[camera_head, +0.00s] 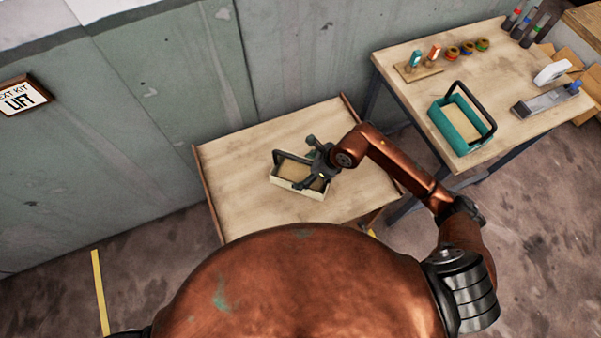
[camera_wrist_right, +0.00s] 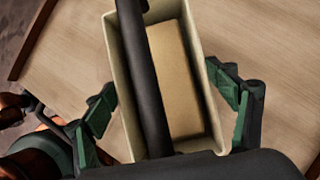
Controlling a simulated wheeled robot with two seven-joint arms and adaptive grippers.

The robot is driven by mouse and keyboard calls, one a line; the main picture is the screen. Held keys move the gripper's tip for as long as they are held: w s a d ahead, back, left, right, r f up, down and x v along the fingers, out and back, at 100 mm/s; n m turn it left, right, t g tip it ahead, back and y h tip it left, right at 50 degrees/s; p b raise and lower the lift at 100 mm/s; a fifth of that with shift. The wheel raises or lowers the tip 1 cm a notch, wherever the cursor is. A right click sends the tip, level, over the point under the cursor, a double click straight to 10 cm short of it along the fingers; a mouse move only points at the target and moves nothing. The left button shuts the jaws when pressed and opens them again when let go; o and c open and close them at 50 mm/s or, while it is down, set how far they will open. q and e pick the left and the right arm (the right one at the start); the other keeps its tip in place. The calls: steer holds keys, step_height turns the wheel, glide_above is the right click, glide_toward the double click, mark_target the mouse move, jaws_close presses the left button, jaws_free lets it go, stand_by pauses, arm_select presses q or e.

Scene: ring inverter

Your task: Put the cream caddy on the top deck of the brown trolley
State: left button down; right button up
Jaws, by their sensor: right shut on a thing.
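A tan block sits inside. My left gripper is not in view.
A wall (camera_head: 170,90) with a LIFT sign (camera_head: 20,98) is behind. The deck's left side is clear.

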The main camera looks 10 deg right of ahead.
mark_target(304, 172)
steer(key=shift+w+a+f, duration=0.35)
steer(key=shift+w+f, duration=0.4)
steer(key=shift+f, duration=0.05)
steer(key=shift+w+f+b, duration=0.15)
steer(key=shift+f+b, duration=0.2)
steer(key=shift+f, duration=1.25)
steer(key=o, duration=2.1)
steer(key=shift+f, duration=0.2)
steer(key=p+v, duration=0.1)
steer(key=v, duration=1.1)
steer(key=shift+r+p, duration=0.1)
steer(key=shift+p, duration=0.2)
